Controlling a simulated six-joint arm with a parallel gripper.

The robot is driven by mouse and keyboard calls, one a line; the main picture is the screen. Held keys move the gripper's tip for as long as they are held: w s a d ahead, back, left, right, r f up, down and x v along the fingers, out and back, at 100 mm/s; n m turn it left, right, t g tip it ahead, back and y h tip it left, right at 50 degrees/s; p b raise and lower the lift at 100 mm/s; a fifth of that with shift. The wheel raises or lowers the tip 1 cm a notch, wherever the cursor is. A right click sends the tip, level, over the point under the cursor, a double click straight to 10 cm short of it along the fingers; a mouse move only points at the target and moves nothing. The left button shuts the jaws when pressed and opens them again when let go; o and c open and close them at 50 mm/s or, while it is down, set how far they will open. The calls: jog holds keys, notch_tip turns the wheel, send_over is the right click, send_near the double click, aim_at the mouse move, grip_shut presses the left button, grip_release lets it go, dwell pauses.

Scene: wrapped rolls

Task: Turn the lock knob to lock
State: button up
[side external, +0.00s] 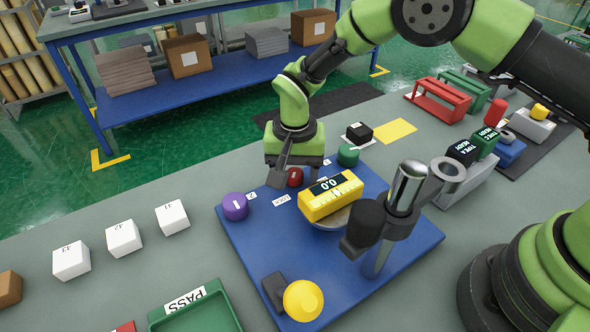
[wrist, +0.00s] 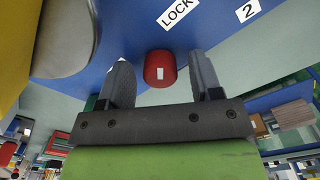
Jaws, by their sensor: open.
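The red lock knob (side external: 295,177) with a white mark sits on the blue board (side external: 240,240), near the white LOCK label (side external: 281,200). In the wrist view the red knob (wrist: 160,66) lies between the two grey fingers, with the LOCK label (wrist: 177,13) beyond it. My gripper (side external: 290,172) points down over the back edge of the board, its jaws open on either side of the knob. A gap shows between the knob and each finger in the wrist view. The far finger is mostly hidden in the side view.
Close by on the board are a purple knob (side external: 235,206), a green knob (side external: 348,155), a yellow gauge block (side external: 331,195) reading 0.0, a metal post with a cylinder (side external: 407,186), and a yellow button (side external: 303,300). White blocks (side external: 124,238) and a green PASS tray (side external: 196,310) stand left.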

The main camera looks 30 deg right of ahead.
notch_tip(320, 180, up, 10)
jog(key=shift+f, duration=0.1)
dwell(0.4)
notch_tip(320, 180, up, 9)
jog(key=t, duration=0.1)
send_over(295, 172)
jog(key=s+d, duration=0.2)
jog(key=d, duration=0.2)
jog(key=s+d+r+n+t+y, duration=0.1)
jog(key=s+d+r+t+y, duration=0.1)
jog(key=s+d+r, duration=0.35)
jog(key=s+d+r+n+t, duration=0.1)
jog(key=s+r+t, duration=0.1)
jog(key=s, duration=0.5)
jog(key=s+d+r+n+t, duration=0.1)
jog(key=s+r+t, duration=0.1)
jog(key=s, duration=0.6)
jog(key=shift+s+d, duration=0.15)
jog(key=shift+d, duration=0.25)
